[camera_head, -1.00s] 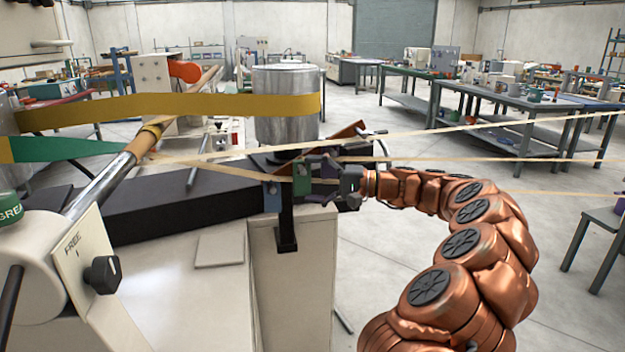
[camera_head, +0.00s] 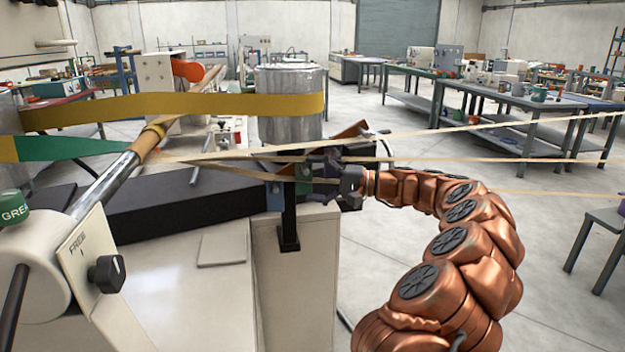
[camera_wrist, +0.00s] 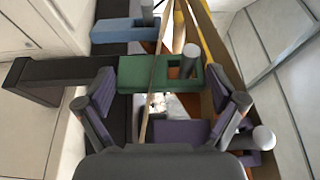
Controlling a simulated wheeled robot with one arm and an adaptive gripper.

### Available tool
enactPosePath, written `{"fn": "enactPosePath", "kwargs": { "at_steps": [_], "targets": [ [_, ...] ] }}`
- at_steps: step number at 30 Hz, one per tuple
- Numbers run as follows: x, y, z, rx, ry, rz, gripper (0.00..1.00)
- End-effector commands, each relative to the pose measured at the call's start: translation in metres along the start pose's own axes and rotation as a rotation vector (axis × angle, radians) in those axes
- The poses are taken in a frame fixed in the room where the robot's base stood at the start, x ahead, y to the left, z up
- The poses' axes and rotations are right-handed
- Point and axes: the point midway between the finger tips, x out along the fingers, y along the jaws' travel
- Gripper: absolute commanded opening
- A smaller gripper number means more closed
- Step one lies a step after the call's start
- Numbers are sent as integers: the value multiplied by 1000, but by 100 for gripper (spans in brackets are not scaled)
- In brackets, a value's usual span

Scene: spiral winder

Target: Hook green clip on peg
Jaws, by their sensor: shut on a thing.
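The green clip (camera_wrist: 138,74) is a block with a rectangular opening at its right end, in the wrist view. In the head view the green clip (camera_head: 303,177) shows small beside my gripper (camera_head: 320,178), at the black post on the machine's corner.
A blue clip (camera_wrist: 122,31) by another peg lies beyond the green one; a purple clip (camera_wrist: 180,131) lies nearer. A tan band (camera_wrist: 153,85) crosses the green clip. Thin bands (camera_head: 480,128) run right above my arm.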

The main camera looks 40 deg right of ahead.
Motion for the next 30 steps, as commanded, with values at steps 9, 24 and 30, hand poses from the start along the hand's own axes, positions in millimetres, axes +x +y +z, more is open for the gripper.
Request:
{"fn": "enactPosePath", "kwargs": {
  "at_steps": [9, 24, 30],
  "targets": [
    [0, 0, 0, 0, 0, 0, 100],
    [-1, -1, 0, 0, 0, 0, 100],
    [-5, -7, 10, -1, 0, -3, 100]
  ]
}}
